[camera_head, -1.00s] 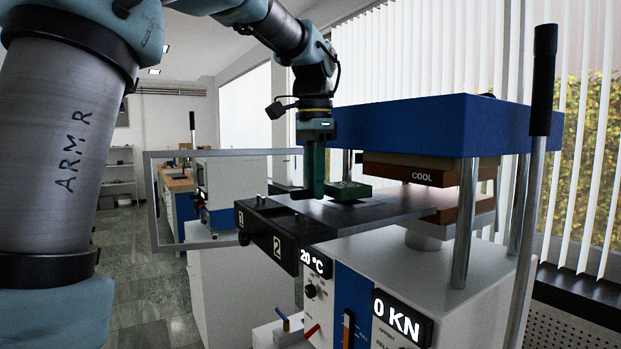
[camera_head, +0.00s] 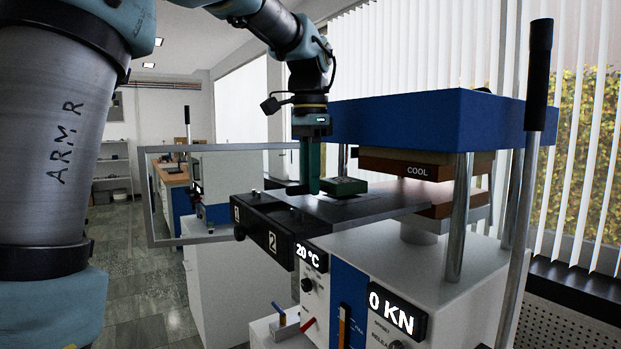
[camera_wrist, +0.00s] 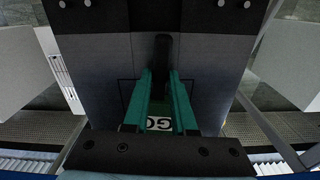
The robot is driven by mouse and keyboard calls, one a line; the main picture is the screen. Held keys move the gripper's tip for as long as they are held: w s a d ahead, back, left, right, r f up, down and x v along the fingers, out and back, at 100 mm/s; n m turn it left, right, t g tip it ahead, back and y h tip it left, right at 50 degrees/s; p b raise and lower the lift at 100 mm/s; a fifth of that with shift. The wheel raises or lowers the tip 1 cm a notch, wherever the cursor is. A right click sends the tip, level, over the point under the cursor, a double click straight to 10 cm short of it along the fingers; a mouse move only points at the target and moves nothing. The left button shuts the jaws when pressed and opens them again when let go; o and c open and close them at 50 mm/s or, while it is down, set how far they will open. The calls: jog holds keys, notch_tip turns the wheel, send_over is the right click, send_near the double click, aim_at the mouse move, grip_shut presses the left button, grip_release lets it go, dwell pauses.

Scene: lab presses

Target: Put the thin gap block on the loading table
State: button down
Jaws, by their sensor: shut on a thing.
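My gripper (camera_head: 307,188) is pointed straight down at the loading table (camera_head: 365,210), with its green fingers low over the table's left part. A flat green block (camera_head: 344,186) lies on the table just right of the fingers.
The press's blue top (camera_head: 430,125) and the brown "COOL" plate (camera_head: 416,170) stand right of my gripper. A steel post (camera_head: 460,215) and a tall black-handled lever (camera_head: 538,75) stand at the front right. A framed guard (camera_head: 150,200) stands open at left.

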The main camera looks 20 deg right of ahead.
jog(key=shift+f, duration=0.45)
dwell(0.4)
jog(key=c, duration=0.6)
grip_release()
jog(key=shift+c, duration=0.2)
jog(key=shift+b, duration=0.3)
notch_tip(320, 180, up, 11)
jog(key=b, duration=0.1)
